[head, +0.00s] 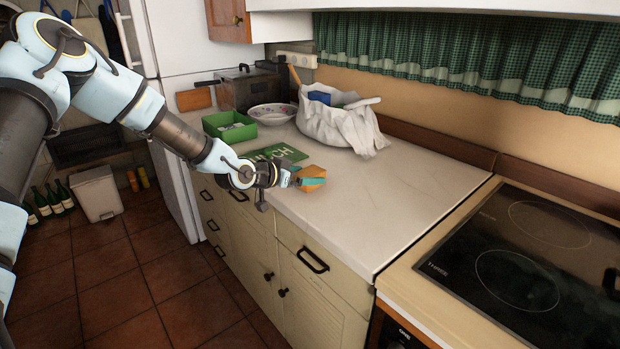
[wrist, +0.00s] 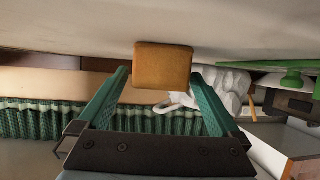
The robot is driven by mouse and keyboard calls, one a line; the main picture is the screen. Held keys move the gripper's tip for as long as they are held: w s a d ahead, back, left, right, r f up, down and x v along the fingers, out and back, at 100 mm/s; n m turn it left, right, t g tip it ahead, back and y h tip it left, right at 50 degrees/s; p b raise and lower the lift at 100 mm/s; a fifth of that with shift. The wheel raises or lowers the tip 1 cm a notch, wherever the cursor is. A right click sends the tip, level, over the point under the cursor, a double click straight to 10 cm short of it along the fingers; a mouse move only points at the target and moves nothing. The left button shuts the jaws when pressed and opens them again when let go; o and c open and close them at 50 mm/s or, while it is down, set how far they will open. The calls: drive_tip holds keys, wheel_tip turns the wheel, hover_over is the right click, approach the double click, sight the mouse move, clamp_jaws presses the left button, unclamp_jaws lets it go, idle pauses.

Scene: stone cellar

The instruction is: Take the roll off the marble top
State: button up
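The roll (head: 313,171), a small orange-brown block, sits on the pale marble top (head: 375,205) near its front edge. In the wrist view, which shows the scene upside down, the roll (wrist: 162,62) is straight ahead, at the ends of the teal fingers. My gripper (head: 308,181) reaches in low from the left, with one finger covering part of the roll in the head view. In the wrist view my gripper (wrist: 160,78) is open, a finger to each side. A gap shows at the left finger; contact at the right is unclear.
A green sign (head: 277,154) lies behind the gripper, with a green box (head: 229,130), a patterned bowl (head: 271,114) and a white bag (head: 340,128) farther back. A black hob (head: 530,262) is at the right. The marble right of the roll is clear.

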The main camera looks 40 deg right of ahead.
drive_tip(key=c, duration=1.3)
drive_tip(key=shift+o, duration=0.2)
drive_tip(key=shift+r, duration=0.1)
